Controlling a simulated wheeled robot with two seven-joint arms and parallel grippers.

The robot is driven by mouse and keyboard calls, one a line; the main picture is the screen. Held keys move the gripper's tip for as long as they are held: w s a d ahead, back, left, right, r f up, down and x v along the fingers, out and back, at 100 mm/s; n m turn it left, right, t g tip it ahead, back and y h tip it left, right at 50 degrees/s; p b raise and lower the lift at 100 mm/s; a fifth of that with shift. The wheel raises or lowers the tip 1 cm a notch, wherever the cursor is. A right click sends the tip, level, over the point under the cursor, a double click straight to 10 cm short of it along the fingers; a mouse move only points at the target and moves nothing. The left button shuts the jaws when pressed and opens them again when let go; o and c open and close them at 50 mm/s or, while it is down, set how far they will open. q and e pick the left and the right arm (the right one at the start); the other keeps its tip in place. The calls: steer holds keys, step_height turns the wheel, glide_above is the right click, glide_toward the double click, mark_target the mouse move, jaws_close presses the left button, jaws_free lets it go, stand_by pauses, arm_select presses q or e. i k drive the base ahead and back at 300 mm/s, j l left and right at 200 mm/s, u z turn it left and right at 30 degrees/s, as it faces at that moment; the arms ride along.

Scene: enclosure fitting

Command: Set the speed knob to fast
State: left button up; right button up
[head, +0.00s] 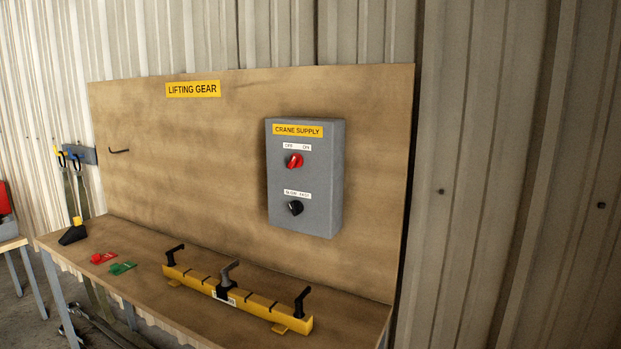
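The speed knob (295,208) is a black rotary knob low on the front of the grey crane supply box (334,180). A white label (297,194) above it reads slow on the left and fast on the right. The knob's pointer is too small to read with certainty. A red knob (294,161) sits above it, under an off/on label. The box is fixed to the upright wooden board. Neither of my grippers shows in the head view.
A wooden bench (150,262) runs below the board (200,150). A yellow beam with black handles (250,302) lies along it. Red (103,258) and green (122,268) tags lie at left, near a black wedge-shaped item (73,235). Space before the box looks clear.

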mark_target(296, 208)
steer(key=i+l+u, duration=0.15)
steer(key=l, duration=0.2)
steer(key=i+l+u, duration=0.15)
steer(key=l, duration=0.25)
steer(key=i+l+u, duration=0.15)
steer(key=l, duration=0.25)
steer(key=i+l+u, duration=0.15)
steer(key=l, duration=0.3)
steer(key=i+l+u, duration=0.15)
steer(key=l, duration=0.25)
steer(key=l+u, duration=0.15)
steer(key=l, duration=0.3)
